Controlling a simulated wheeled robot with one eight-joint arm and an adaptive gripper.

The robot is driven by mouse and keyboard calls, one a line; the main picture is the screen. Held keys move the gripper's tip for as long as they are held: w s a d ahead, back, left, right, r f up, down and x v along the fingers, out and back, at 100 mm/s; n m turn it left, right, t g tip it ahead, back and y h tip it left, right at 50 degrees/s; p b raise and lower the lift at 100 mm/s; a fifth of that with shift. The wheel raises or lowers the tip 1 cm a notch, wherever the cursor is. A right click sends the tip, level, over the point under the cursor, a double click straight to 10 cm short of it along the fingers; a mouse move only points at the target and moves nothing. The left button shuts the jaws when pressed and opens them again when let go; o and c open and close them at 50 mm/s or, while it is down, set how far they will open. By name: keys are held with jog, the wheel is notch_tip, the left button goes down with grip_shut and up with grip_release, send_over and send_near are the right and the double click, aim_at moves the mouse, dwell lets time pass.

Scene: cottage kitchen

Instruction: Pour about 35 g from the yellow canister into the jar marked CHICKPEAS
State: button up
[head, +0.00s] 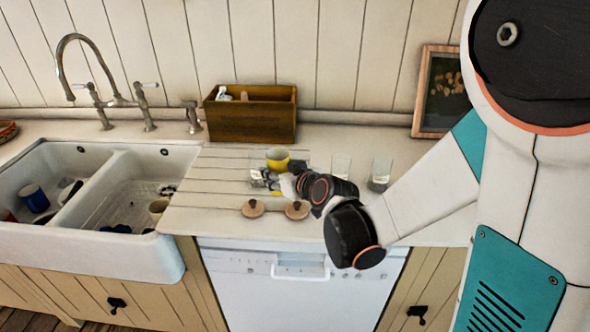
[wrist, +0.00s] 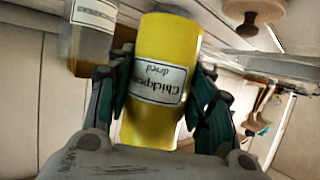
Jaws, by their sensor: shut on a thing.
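The yellow canister (head: 277,154) is on the left part of the counter, its open rim facing up in the head view. In the wrist view, the canister (wrist: 160,110) fills the middle, and its label reads "Chickpeas dried" upside down. My gripper (wrist: 160,105) is shut on it, with fingers on both sides. I cannot tell whether its base touches the counter. A labelled glass jar (head: 260,178) stands close beside it, also in the wrist view (wrist: 90,35). Two more glass jars (head: 340,166) (head: 380,174) stand to the right.
Two wooden lids (head: 253,208) (head: 297,210) lie near the counter's front edge. A wooden box (head: 250,118) and a framed picture (head: 438,90) stand at the back. A double sink (head: 120,215) is at the left. Some counter right of the jars is hidden by my arm.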

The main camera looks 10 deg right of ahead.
jog(key=shift+w+a+f+b, duration=0.15)
jog(key=shift+a+f+b, duration=0.5)
jog(key=shift+a+f, duration=0.5)
jog(key=shift+r, duration=0.15)
jog(key=shift+r, duration=0.1)
